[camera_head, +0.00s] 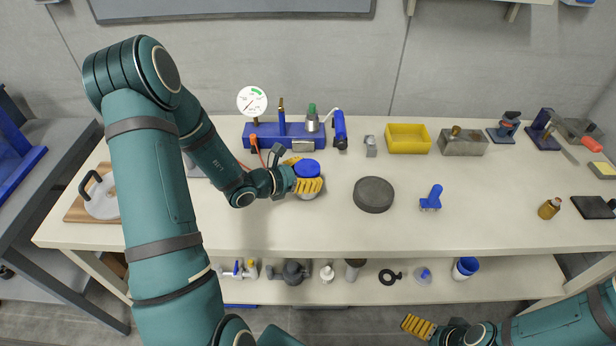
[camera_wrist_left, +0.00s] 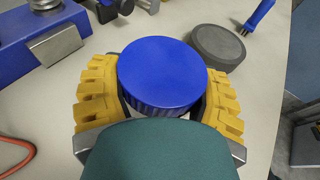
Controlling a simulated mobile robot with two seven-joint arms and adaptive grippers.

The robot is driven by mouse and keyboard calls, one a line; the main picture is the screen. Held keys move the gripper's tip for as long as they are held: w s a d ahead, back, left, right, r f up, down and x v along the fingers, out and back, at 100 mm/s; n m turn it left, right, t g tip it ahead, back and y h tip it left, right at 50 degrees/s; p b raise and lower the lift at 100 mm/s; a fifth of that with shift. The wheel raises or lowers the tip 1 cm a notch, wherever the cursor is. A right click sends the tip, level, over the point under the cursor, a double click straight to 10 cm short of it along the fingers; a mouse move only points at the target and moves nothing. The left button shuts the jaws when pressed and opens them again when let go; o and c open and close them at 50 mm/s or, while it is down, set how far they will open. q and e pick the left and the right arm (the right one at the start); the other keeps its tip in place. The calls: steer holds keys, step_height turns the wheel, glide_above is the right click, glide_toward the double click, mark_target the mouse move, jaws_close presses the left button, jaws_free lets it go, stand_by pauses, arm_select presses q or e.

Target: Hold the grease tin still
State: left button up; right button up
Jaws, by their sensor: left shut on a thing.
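The grease tin (camera_head: 307,170) has a round blue lid and a pale body, and stands upright on the table. My left gripper (camera_head: 306,184) is shut on it, with its yellow ribbed fingers around the sides just below the lid. In the left wrist view the blue lid of the tin (camera_wrist_left: 162,72) lies between the two yellow fingers of my left gripper (camera_wrist_left: 160,95). Most of the tin's body is hidden by the lid and fingers. My right gripper (camera_head: 418,327) is low at the front, below the table edge, away from the tin; its jaw state is unclear.
A dark round pad (camera_head: 373,195) lies right of the tin, with a blue brush (camera_head: 432,198) beyond it. A blue fixture (camera_head: 262,134) with a dial stands behind. A yellow bin (camera_head: 407,139) and a metal box (camera_head: 462,144) stand at the back. The table's front middle is clear.

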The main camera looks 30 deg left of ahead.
arm_select(q)
step_height(320, 180, up, 9)
steer(key=shift+r+p, duration=0.15)
steer(key=shift+p, duration=0.7)
steer(key=o, duration=0.5)
steer(key=c, duration=0.5)
